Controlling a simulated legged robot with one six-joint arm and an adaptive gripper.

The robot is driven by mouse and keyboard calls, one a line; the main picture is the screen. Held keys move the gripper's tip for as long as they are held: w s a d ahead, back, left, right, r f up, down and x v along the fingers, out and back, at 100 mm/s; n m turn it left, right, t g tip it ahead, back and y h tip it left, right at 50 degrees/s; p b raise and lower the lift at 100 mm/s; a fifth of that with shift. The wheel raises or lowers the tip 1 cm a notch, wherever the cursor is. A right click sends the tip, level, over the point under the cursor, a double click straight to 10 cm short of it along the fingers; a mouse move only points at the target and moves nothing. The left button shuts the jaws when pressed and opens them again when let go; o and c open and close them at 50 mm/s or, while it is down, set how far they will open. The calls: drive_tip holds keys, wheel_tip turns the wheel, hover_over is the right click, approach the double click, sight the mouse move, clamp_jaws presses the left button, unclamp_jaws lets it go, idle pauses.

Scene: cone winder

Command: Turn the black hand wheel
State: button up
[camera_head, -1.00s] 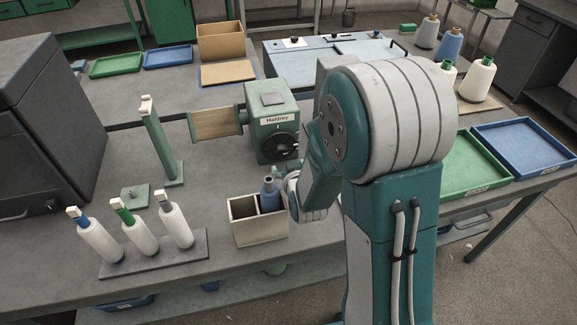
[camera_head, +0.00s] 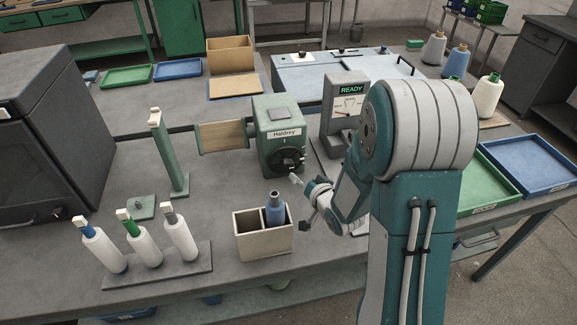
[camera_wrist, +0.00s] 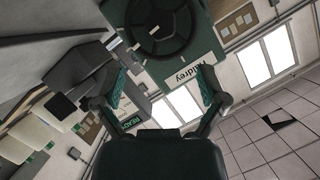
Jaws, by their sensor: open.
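The black hand wheel (camera_head: 287,161) is a round dished disc on the front of the green machine box (camera_head: 276,116) labelled "Haldrey". It also shows large at the top of the wrist view (camera_wrist: 165,28), turned in the picture, with a light handle or mark across it. My gripper (camera_head: 303,199) is below and to the right of the wheel in the head view. In the wrist view, my gripper (camera_wrist: 163,84) is open, its two fingers wide apart and empty, facing the wheel's face. A gap seems to remain between the fingers and the wheel.
A grey display (camera_head: 345,110) reading "READY" stands right of the machine. A wooden two-compartment box (camera_head: 264,242) with a blue bottle (camera_head: 275,211) sits in front. A rack of wound tubes (camera_head: 158,266) is at front left. A green post (camera_head: 168,155) stands left.

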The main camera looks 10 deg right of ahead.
sight(289, 167)
drive_tip(key=x, duration=1)
drive_tip(key=shift+w+a, duration=0.1)
drive_tip(key=shift+w, duration=0.15)
drive_tip(key=c, duration=1.2)
